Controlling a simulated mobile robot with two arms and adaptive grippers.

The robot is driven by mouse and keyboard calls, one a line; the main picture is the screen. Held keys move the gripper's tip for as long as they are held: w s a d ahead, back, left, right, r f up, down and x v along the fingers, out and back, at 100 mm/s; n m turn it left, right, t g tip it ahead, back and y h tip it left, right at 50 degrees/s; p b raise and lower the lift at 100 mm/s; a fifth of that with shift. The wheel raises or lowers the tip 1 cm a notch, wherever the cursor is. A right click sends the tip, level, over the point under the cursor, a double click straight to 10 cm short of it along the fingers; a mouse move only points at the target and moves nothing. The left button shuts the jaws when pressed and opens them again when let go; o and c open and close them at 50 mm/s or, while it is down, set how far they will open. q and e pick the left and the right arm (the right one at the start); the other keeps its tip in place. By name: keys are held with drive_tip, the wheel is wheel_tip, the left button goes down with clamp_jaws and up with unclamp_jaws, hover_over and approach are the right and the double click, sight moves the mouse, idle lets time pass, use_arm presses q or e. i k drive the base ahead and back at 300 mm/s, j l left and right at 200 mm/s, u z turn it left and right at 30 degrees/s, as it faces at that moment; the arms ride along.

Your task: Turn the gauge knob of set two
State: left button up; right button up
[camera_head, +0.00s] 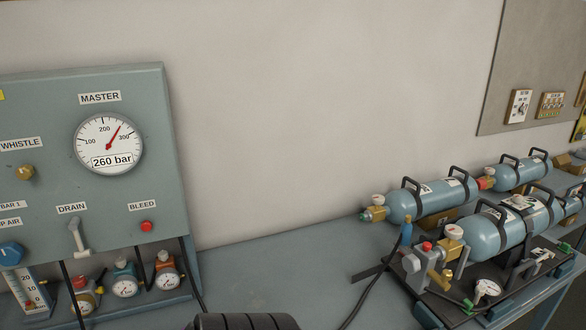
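Several blue breathing-set cylinders lie on the bench at the right. The nearest cylinder (494,236) lies on a black backplate (505,309), with a brass valve (452,248) at its left end. A small white round gauge (487,288) is in front of it. A second cylinder (420,203) lies behind, with a valve (376,206) at its left end. A third cylinder (522,173) is at the far right. Their number labels are too small to read, so I cannot tell which is set two. Neither of my grippers is in view.
A grey-green panel (105,185) at the left has a master gauge (108,143) reading 260 bar. Small gauges (125,285) stand below it. A hose (377,278) crosses the bench (270,275), whose middle is clear. A dark ribbed object (243,321) shows at the bottom edge.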

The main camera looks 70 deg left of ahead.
sight(479, 291)
drive_tip(key=i+u, duration=0.1)
drive_tip(key=u, duration=0.3)
drive_tip(key=i+l+u, duration=0.1)
drive_tip(key=u, duration=0.3)
drive_tip(key=i+u, duration=0.1)
drive_tip(key=u, duration=0.3)
